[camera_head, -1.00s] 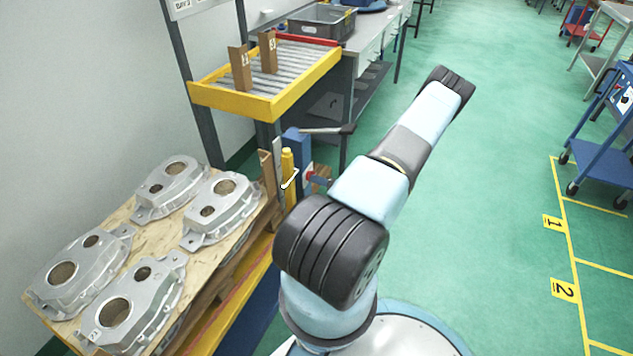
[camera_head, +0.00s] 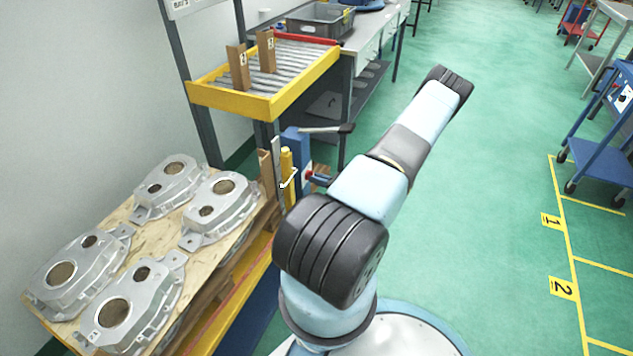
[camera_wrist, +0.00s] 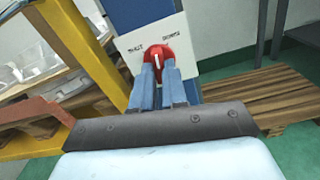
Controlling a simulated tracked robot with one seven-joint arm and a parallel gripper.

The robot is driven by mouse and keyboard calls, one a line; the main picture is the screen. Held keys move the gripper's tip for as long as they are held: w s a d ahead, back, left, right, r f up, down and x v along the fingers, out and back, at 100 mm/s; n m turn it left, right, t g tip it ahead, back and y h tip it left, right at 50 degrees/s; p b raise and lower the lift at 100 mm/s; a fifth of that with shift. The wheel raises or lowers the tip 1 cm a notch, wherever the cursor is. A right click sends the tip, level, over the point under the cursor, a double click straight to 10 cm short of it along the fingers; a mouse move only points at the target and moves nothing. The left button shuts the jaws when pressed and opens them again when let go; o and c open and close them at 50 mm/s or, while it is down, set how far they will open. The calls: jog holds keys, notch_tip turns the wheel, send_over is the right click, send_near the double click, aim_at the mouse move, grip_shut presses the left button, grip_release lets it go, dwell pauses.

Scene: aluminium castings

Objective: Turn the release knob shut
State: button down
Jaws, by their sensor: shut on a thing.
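The red release knob (camera_wrist: 159,55) is on a white plate (camera_wrist: 190,38) on a blue post. Its white pointer mark stands about upright, between the two printed labels. The left label looks like SHUT; the right one is too small to read surely. My gripper (camera_wrist: 161,68) has its two blue fingers at the knob's lower part, shut on it; the fingers hide that part. In the head view the blue post (camera_head: 297,145) stands beyond my arm, and the red knob shows only as a small spot beside my gripper's end.
A wooden pallet (camera_head: 150,222) with several aluminium castings (camera_head: 167,188) lies at left. A yellow-edged roller table (camera_head: 262,98) is behind the post. A yellow upright (camera_wrist: 75,45) stands left of the plate.

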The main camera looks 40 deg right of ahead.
jog(key=n, duration=1)
jog(key=shift+a+n, duration=0.1)
jog(key=shift+n, duration=0.2)
jog(key=shift+a+n, duration=0.1)
jog(key=shift+n, duration=0.2)
jog(key=c, duration=1.2)
grip_release()
jog(key=shift+o, duration=0.2)
jog(key=shift+d, duration=0.2)
